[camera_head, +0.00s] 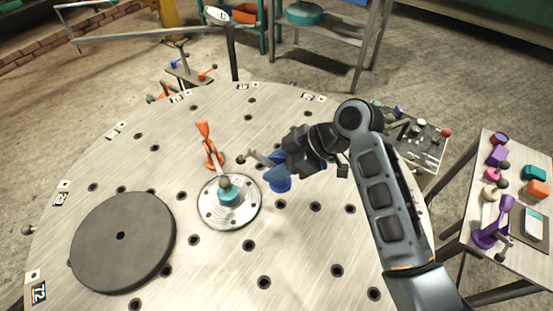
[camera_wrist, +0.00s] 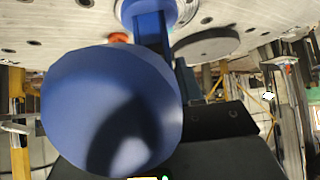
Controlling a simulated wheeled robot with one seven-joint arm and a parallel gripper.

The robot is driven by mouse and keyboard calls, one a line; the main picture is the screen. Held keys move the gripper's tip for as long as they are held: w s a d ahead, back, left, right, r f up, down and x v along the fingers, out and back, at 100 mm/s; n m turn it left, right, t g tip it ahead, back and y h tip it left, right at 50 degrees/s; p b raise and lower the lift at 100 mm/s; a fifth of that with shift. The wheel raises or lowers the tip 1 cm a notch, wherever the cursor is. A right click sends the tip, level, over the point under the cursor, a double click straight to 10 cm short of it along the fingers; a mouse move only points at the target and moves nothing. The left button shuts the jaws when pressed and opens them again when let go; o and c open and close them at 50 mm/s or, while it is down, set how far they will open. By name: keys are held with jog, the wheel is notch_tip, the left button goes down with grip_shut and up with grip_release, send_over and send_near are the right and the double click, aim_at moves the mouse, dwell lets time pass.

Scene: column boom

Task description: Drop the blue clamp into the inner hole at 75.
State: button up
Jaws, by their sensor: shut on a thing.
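My gripper (camera_head: 288,160) is shut on the blue clamp (camera_head: 279,184) over the round metal table (camera_head: 330,255). The clamp's blue base shows below the gripper, close to the table top to the right of the central hub. I cannot tell whether it touches the table or is in a hole. In the wrist view the large rounded blue end of the clamp (camera_wrist: 110,110) fills the near left, with its blue bar reaching up to a round blue base. The table has dark holes in rings. Any hole directly under the clamp is hidden.
A silver hub disc with a teal knob (camera_head: 229,196) is at the table's middle. An orange clamp (camera_head: 209,150) stands behind it. A dark grey disc (camera_head: 122,240) lies at left. Number tags (camera_head: 38,293) line the rim. A side table (camera_head: 517,215) with several coloured things is at right.

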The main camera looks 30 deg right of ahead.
notch_tip(320, 180, down, 6)
jog(key=b, duration=0.4)
jog(key=shift+r+b, duration=0.1)
jog(key=shift+b, duration=0.25)
jog(key=shift+r+p, duration=0.1)
jog(key=shift+p, duration=0.2)
dwell(0.3)
jog(key=shift+f+b, duration=1.65)
jog(key=shift+f, duration=0.75)
jog(key=o, duration=0.8)
